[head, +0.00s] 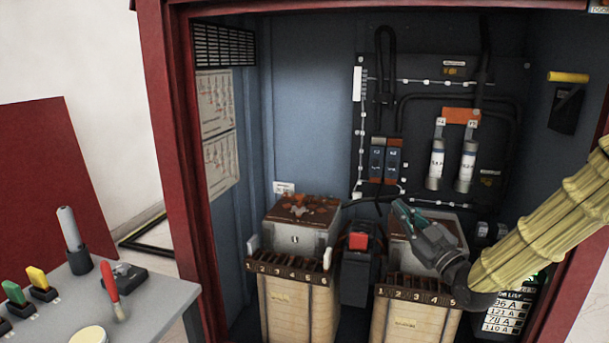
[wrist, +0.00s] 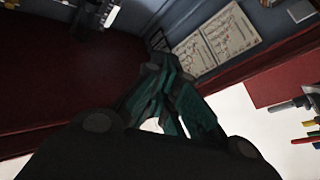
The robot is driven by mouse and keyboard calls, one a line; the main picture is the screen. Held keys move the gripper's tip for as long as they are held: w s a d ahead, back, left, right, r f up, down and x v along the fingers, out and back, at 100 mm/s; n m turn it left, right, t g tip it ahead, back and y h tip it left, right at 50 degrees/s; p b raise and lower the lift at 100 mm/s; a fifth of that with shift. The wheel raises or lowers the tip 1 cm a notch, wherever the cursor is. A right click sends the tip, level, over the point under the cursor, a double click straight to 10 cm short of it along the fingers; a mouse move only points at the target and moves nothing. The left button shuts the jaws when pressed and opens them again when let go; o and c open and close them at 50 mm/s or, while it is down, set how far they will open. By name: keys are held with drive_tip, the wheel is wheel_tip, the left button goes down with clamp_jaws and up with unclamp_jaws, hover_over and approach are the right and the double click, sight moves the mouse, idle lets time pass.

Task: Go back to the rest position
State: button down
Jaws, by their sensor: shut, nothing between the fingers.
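My gripper (head: 408,216) is inside the red cabinet (head: 174,150), in front of the top of the right transformer (head: 455,228). My yellow-sleeved arm reaches in from the right edge of the head view. In the wrist view the teal fingers of my gripper (wrist: 163,62) are shut with nothing between them. The left transformer (head: 300,238), with a rusty brown top, stands apart from my gripper. Part of the right transformer's top is hidden behind my gripper and wrist.
A red-buttoned switch box (head: 358,262) stands between the transformers. Fuses (head: 466,166) and cables are on the back panel. A grey table (head: 150,308) at the lower left holds a red-handled tool (head: 112,290) and several coloured handles.

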drive_tip(key=s+a+f+m+g+h+p, duration=0.1)
drive_tip(key=s+f+m+g+h+p, duration=0.2)
drive_tip(key=f, duration=0.8)
drive_tip(key=s+f+m+g+h+p, duration=0.1)
drive_tip(key=s+f+g, duration=0.2)
drive_tip(key=s+f, duration=0.5)
drive_tip(key=s+a+f+m+g+h+p, duration=0.1)
drive_tip(key=s+f+m+g+h+p, duration=0.15)
drive_tip(key=f, duration=1.05)
drive_tip(key=s+f+m+g+h+p, duration=0.1)
drive_tip(key=s+f+g, duration=0.2)
drive_tip(key=s, duration=0.8)
drive_tip(key=s+d+f+m+g+h+p, duration=0.1)
drive_tip(key=s+f+g, duration=0.3)
drive_tip(key=s, duration=0.6)
drive_tip(key=s+f+m+g+h+p, duration=0.1)
drive_tip(key=s+f+m+g+p, duration=0.1)
drive_tip(key=s+f, duration=0.4)
drive_tip(key=s+m+g, duration=0.1)
drive_tip(key=s, duration=0.4)
drive_tip(key=shift+s+d+f+p, duration=0.2)
drive_tip(key=shift+s+d+p, duration=0.15)
drive_tip(key=shift+d, duration=0.05)
drive_tip(key=shift+g, duration=0.25)
